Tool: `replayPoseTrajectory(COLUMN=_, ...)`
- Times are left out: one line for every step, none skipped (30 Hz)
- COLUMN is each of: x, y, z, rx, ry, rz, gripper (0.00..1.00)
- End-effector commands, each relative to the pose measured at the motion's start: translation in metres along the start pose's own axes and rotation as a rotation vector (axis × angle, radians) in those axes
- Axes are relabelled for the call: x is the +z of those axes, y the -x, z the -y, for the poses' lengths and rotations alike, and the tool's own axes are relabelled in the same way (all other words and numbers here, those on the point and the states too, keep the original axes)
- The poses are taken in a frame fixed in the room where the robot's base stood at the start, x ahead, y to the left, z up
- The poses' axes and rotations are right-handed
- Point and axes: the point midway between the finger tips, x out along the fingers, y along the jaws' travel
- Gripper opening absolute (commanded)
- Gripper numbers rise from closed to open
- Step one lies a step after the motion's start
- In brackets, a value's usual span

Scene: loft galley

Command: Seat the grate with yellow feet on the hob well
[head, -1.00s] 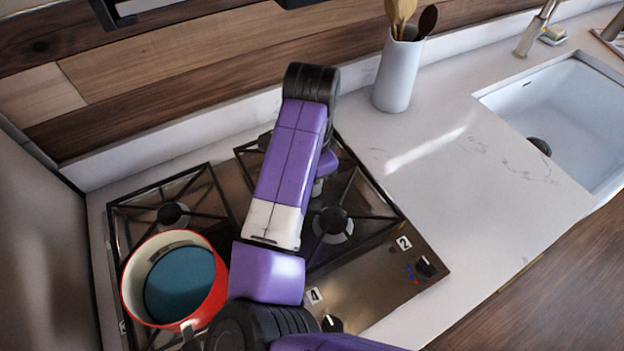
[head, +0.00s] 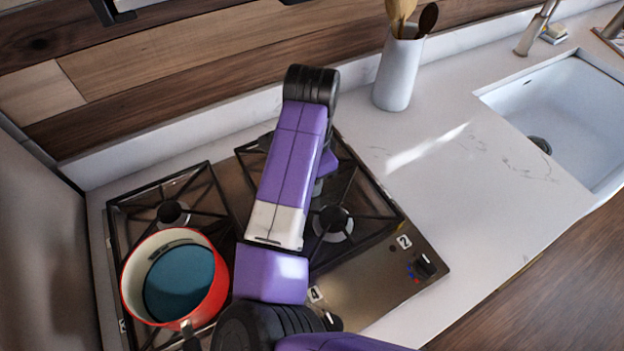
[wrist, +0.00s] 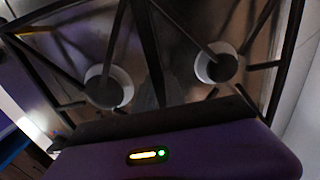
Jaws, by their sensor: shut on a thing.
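A black grate (head: 373,178) lies over the right half of the steel hob (head: 375,285), around the burners there. Its thin bars also cross the wrist view (wrist: 148,45), with two round burners behind them. My gripper (wrist: 155,118) is at the bottom of the wrist view, shut on the grate's near bar. In the head view my purple arm hides the gripper and the middle of the grate. I cannot tell whether the grate rests in the hob well or is slightly above it.
A red pot (head: 172,278) with blue contents stands on the hob's left grate (head: 122,218), close to my arm. A white utensil crock (head: 398,72) stands behind right. The counter (head: 450,190) towards the sink (head: 555,115) is clear. A wooden wall rises behind.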

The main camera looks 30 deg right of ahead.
Motion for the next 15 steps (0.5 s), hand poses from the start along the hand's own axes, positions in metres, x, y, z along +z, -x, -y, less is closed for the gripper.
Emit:
replayPoseTrajectory(x=0.0001, y=0.0006, z=0.0004, rx=-0.001, ry=0.000, rz=0.000, gripper=0.00)
replayPoseTrajectory(x=0.0001, y=0.0007, z=0.0004, rx=-0.001, ry=0.000, rz=0.000, gripper=0.00)
replayPoseTrajectory(x=0.0002, y=0.0007, z=0.0004, rx=-0.002, ry=0.000, rz=0.000, gripper=0.00)
replayPoseTrajectory(x=0.0002, y=0.0007, z=0.0004, rx=-0.002, ry=0.000, rz=0.000, gripper=0.00)
replayPoseTrajectory(x=0.0002, y=0.0007, z=0.0004, rx=-0.002, ry=0.000, rz=0.000, gripper=0.00)
replayPoseTrajectory(x=0.0001, y=0.0007, z=0.0004, rx=-0.002, ry=0.000, rz=0.000, gripper=0.00)
replayPoseTrajectory(x=0.0001, y=0.0007, z=0.0004, rx=-0.002, ry=0.000, rz=0.000, gripper=0.00)
replayPoseTrajectory(x=0.0002, y=0.0007, z=0.0004, rx=-0.002, ry=0.000, rz=0.000, gripper=0.00)
replayPoseTrajectory(x=0.0001, y=0.0007, z=0.0004, rx=-0.002, ry=0.000, rz=0.000, gripper=0.18)
replayPoseTrajectory(x=0.0001, y=0.0007, z=0.0004, rx=-0.002, ry=0.000, rz=0.000, gripper=0.24)
replayPoseTrajectory(x=0.0001, y=0.0006, z=0.0004, rx=-0.002, ry=0.000, rz=0.000, gripper=0.30)
replayPoseTrajectory(x=0.0001, y=0.0006, z=0.0003, rx=-0.001, ry=0.000, rz=0.000, gripper=0.38)
replayPoseTrajectory(x=0.0001, y=0.0005, z=0.0003, rx=-0.001, ry=0.000, rz=0.000, gripper=0.40)
replayPoseTrajectory(x=0.0001, y=0.0005, z=0.0003, rx=-0.001, ry=0.000, rz=0.000, gripper=0.40)
replayPoseTrajectory(x=0.0001, y=0.0004, z=0.0003, rx=-0.001, ry=0.000, rz=0.000, gripper=0.40)
